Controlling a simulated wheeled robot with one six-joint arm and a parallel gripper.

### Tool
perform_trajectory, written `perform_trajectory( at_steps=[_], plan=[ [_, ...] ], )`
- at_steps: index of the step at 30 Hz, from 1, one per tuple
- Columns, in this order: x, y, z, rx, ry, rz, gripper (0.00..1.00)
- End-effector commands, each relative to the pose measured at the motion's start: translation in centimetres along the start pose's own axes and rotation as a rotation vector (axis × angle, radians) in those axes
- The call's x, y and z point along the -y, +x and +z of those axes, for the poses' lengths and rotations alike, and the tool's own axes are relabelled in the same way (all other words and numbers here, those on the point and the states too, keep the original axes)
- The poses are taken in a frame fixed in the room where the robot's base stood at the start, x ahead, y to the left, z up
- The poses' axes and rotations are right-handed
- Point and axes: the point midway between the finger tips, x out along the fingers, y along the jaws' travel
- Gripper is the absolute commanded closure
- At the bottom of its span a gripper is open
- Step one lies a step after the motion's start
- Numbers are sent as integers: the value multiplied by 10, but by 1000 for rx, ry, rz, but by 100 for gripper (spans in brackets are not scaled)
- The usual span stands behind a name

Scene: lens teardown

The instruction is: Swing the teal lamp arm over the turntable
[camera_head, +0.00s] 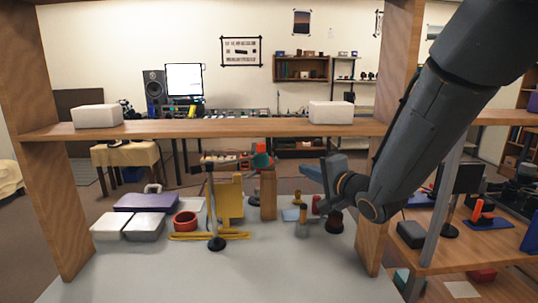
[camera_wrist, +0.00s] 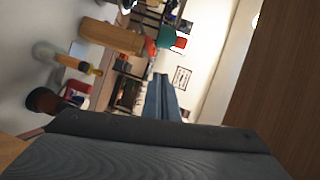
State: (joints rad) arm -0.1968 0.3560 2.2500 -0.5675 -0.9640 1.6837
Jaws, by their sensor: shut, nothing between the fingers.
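A small teal thing (camera_head: 262,160) shows in the head view behind the wooden block, with red beside it. It also shows in the wrist view (camera_wrist: 170,37), near the top. I cannot tell whether it is the lamp arm. No turntable can be made out with certainty. My gripper (camera_head: 322,174) is above the right part of the grey tabletop, below the shelf board. Its blue-grey fingers (camera_wrist: 163,97) are shut with nothing between them. It is to the right of the wooden block and apart from it.
The grey tabletop (camera_head: 300,275) is clear in front. A black post (camera_head: 212,210), yellow bracket (camera_head: 231,199), red ring (camera_head: 185,222), wooden block (camera_head: 268,195) and pale boxes (camera_head: 145,227) stand behind. Wooden uprights and a shelf board (camera_head: 230,129) frame the space. Small bottles are under my gripper.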

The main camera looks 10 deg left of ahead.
Motion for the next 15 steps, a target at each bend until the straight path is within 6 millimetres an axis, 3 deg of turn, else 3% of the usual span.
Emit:
perform_trajectory(
  at_steps=[6,15],
  plan=[
    [28,13,26,102,148,-139,100],
    [31,13,27,109,160,-148,100]
  ],
)
